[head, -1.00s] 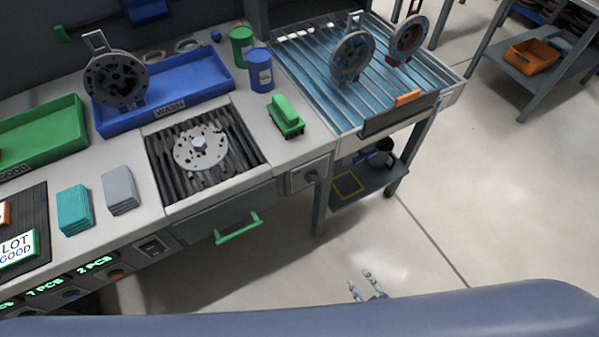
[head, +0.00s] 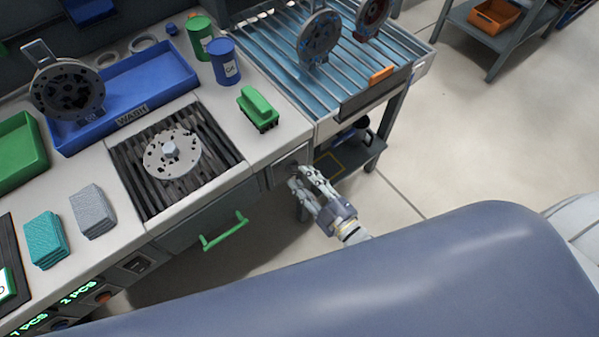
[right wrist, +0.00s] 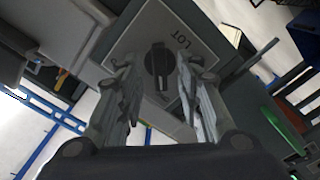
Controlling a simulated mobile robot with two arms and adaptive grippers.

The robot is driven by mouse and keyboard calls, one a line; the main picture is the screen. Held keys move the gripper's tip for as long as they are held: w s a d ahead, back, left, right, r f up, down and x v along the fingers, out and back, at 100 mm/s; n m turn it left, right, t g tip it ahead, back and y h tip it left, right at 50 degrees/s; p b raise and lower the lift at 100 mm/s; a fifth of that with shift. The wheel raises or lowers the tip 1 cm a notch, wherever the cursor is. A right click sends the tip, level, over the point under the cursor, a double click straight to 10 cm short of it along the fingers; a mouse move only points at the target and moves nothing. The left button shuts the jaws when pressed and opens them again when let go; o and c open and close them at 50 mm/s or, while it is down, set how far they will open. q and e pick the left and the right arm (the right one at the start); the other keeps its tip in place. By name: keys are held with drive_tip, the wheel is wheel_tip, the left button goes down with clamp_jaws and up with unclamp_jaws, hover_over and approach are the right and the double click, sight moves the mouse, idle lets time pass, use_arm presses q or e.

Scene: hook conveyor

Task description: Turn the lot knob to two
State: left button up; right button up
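The lot knob (right wrist: 158,64) is a round black dial on a grey plate marked LOT (right wrist: 181,41) in the right wrist view. A pale mark shows at its lower edge in that view; the numbers around it are too small or hidden to read. In the head view the plate (head: 281,166) is on the bench front, partly covered by my right gripper (head: 298,176). In the wrist view, the right gripper's (right wrist: 158,72) fingers are apart, with the knob showing between them; I cannot tell whether they touch it. My left gripper is out of view.
A green drawer handle (head: 225,231) sticks out left of the gripper. The slatted rack (head: 272,38) with disc parts stands beyond. A green brush (head: 258,108) lies on the bench above the knob plate. Open floor (head: 440,140) lies to the right.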

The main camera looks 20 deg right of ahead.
drive_tip(key=shift+x, duration=0.95)
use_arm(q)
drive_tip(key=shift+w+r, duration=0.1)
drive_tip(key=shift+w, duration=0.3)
use_arm(e)
drive_tip(key=shift+w, duration=0.25)
clamp_jaws()
